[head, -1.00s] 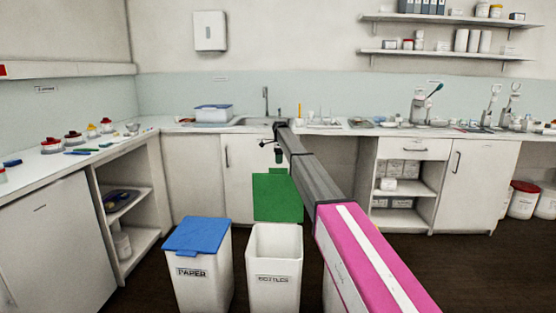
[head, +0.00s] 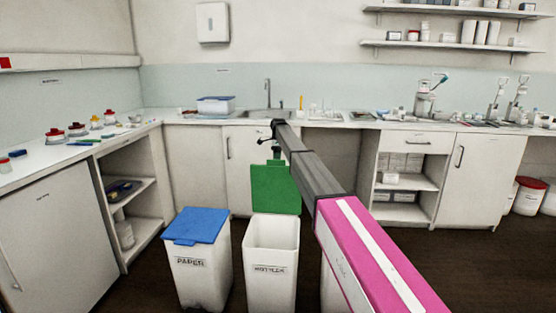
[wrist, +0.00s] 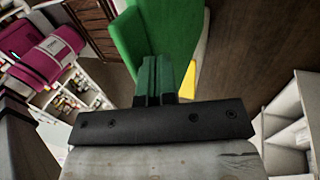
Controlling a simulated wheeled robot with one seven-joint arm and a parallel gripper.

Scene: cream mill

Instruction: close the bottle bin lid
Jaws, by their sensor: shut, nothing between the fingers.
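The white bottle bin (head: 271,285), labelled BOTTLES, stands on the floor with its top open. Its green lid (head: 275,190) stands raised behind the opening. My gripper (head: 277,153) is at the upper edge of the lid in the head view, shut and empty. In the wrist view my gripper's shut fingers (wrist: 160,68) point at the green lid (wrist: 178,28), which fills the upper middle. I cannot tell whether the fingertips touch the lid.
The paper bin (head: 200,278) with its shut blue lid (head: 196,226) stands close on the left. The counter with the sink (head: 265,115) runs behind. An open shelf unit (head: 130,210) is at the left. Dark floor (head: 400,245) is free on the right.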

